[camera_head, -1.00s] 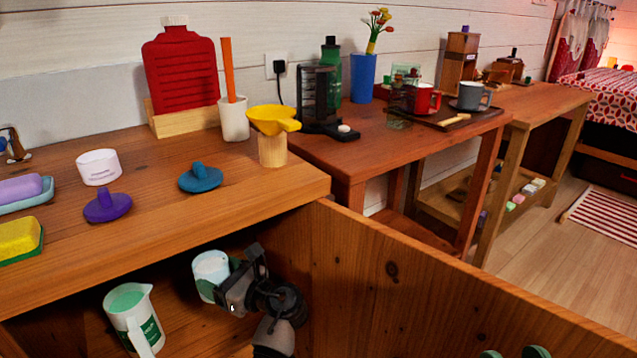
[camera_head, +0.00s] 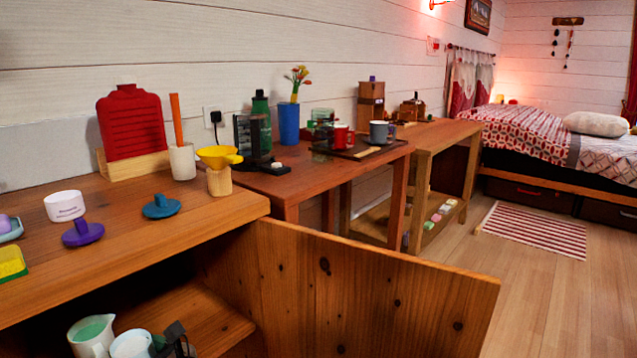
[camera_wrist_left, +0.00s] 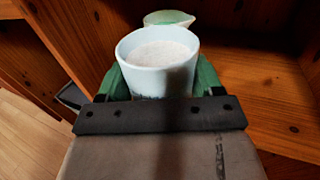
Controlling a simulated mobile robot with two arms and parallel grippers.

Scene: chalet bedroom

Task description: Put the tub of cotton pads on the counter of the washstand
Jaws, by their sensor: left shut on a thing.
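The tub of cotton pads (camera_head: 131,344), white, round and open-topped with white contents, is at the lower edge of the head view, in the open cupboard under the washstand counter (camera_head: 222,205). In the left wrist view the tub (camera_wrist_left: 152,78) sits upright between the green fingers of my left gripper (camera_wrist_left: 164,80), which is shut on it. I cannot tell whether the tub clears the shelf. My right gripper is not in view.
A pitcher (camera_head: 90,332) stands beside the tub. The open cupboard door (camera_head: 370,290) juts out to the right. The counter holds a white pot (camera_head: 65,206), purple lid (camera_head: 83,233), blue lid (camera_head: 161,206) and yellow sponge (camera_head: 10,263). Its front right part is bare.

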